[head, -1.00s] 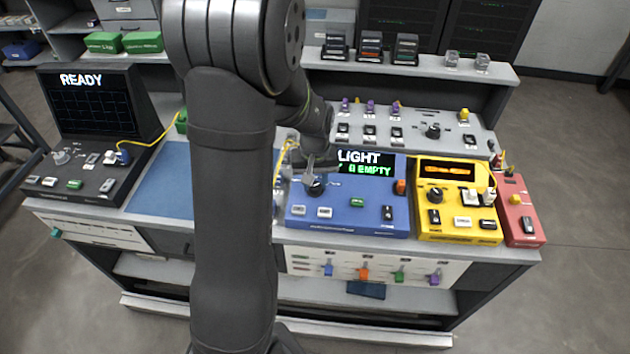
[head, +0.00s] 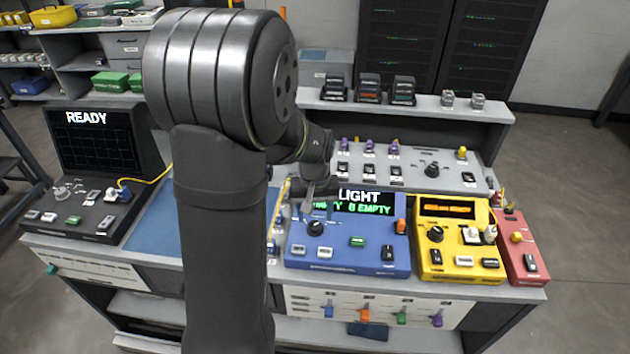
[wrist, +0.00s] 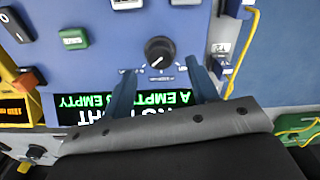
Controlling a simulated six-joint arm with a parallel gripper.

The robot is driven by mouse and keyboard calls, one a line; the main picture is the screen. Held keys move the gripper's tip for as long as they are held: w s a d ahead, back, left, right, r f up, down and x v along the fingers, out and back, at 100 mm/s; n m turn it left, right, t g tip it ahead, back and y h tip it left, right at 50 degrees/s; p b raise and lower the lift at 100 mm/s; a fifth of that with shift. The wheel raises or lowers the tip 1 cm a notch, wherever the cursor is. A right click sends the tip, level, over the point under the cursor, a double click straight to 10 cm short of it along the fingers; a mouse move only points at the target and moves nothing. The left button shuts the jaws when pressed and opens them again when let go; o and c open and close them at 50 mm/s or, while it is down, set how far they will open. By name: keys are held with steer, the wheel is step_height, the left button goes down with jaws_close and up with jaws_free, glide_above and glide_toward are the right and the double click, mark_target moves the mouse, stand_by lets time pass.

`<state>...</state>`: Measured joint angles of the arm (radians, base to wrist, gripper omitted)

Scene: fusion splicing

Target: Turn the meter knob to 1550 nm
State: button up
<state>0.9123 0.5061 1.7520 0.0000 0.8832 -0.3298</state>
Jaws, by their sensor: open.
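A blue device (head: 345,262) stands in the middle of the bench, with a screen reading LIGHT and EMPTY. Its round black knob (head: 316,228) is at the upper left of its face. In the wrist view the knob (wrist: 158,52) has a white pointer mark; its small printed labels are not legible. My gripper (head: 308,204) hangs just behind this knob in the head view. In the wrist view my gripper's two blue-grey fingers (wrist: 162,78) are apart, with nothing between them. The knob lies just past the fingertips, roughly centred between them.
A yellow device (head: 460,263) with its own black knob (head: 436,234) and a red box (head: 525,263) stand to the right. A grey panel (head: 405,185) with another knob is behind. A monitor unit (head: 85,140) reading READY is at left. A blue mat (head: 150,225) lies bare.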

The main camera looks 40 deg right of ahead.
mark_target(315, 225)
step_height(315, 225, up, 14)
stand_by(0.3)
steer(key=shift+f, duration=0.1)
stand_by(0.3)
step_height(315, 225, down, 18)
steer(key=shift+r, duration=0.25)
stand_by(0.3)
